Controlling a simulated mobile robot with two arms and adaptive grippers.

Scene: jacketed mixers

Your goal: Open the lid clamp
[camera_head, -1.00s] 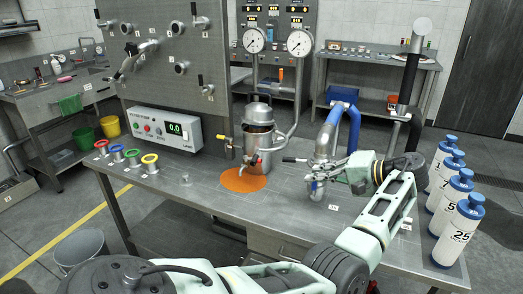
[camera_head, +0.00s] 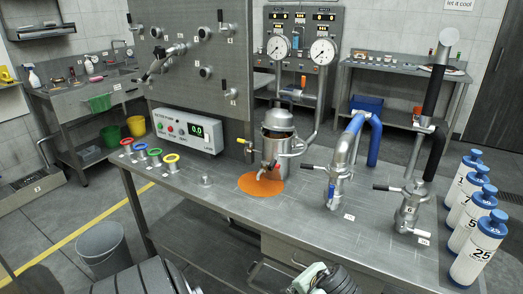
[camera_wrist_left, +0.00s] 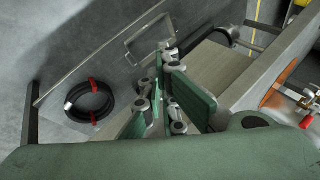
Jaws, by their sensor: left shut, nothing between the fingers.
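A steel mixer vessel (camera_head: 277,150) with a domed lid (camera_head: 279,118) stands on the bench behind an orange mat (camera_head: 262,184). A yellow-tipped handle (camera_head: 241,140) sticks out at its left and a red-tipped lever (camera_head: 272,165) low at its front. I cannot tell which part is the lid clamp. My left gripper (camera_wrist_left: 160,95) shows in the left wrist view, shut and empty, apart from the vessel, over the bench front and floor. The mat (camera_wrist_left: 283,82) and a red-tipped handle (camera_wrist_left: 306,122) show at that view's right edge.
Pipe fittings with a blue hose (camera_head: 374,142) and a black hose (camera_head: 437,150) stand right of the vessel. Numbered white bottles (camera_head: 478,248) line the right end. A pump box (camera_head: 186,130) and coloured rings (camera_head: 140,147) are left. The front middle of the bench (camera_head: 240,215) is clear.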

